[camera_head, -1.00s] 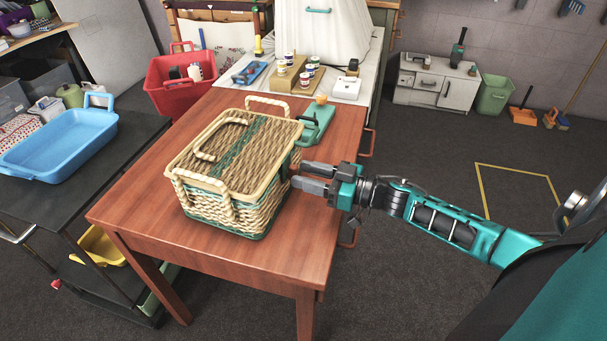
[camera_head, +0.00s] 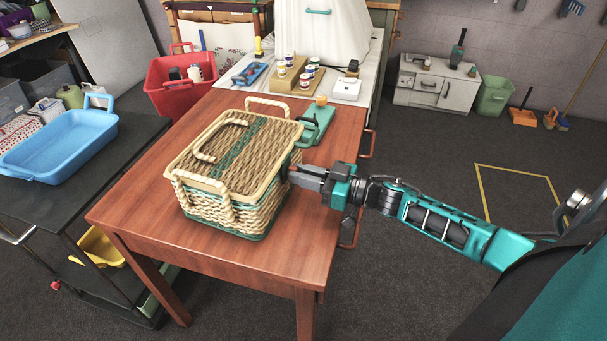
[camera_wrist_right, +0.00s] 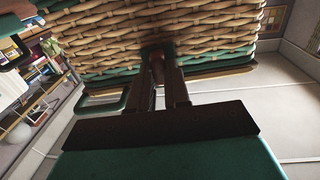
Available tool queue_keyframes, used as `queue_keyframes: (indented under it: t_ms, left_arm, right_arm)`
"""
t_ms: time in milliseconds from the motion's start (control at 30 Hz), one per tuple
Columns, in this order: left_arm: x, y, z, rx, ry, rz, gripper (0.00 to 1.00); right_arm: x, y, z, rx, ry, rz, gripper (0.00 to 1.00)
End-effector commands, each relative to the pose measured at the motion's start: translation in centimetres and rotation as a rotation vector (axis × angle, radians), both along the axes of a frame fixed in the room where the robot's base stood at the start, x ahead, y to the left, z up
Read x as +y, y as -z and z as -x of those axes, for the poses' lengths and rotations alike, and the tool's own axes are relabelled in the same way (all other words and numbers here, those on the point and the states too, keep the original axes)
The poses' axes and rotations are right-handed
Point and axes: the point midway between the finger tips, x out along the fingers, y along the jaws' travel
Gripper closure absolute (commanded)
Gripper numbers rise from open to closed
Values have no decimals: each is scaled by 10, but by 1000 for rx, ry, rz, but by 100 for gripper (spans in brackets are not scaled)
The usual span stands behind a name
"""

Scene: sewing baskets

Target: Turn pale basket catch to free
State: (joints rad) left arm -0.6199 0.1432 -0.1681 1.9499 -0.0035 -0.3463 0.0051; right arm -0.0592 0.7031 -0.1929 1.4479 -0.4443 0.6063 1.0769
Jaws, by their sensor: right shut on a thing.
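The pale wicker basket (camera_head: 262,212) with a green stripe stands upright on the red-brown table, its lid (camera_head: 237,152) down. My right gripper (camera_head: 291,172) is at the basket's right side. Its fingers are close together on the catch, which is mostly hidden by them in the head view. In the right wrist view, the fingers (camera_wrist_right: 172,85) close on a small brownish catch piece (camera_wrist_right: 158,70) in front of the woven wall (camera_wrist_right: 215,35). Which way the catch is turned cannot be told. My left gripper is not in view.
The table (camera_head: 280,262) is clear in front of the basket. A green tray-like item (camera_head: 318,122) lies behind the basket at the right.

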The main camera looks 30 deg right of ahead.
Motion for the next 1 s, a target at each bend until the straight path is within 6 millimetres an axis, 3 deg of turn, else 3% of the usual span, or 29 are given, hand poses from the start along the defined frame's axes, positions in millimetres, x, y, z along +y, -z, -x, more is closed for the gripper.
queue_keyframes:
  t_ms: [467, 1000]
  left_arm:
    - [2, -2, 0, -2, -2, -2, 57]
    - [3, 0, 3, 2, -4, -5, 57]
  right_arm:
    - [0, 0, 0, -55, 0, 78, 100]
    - [1, 1, 1, -326, 0, 462, 100]
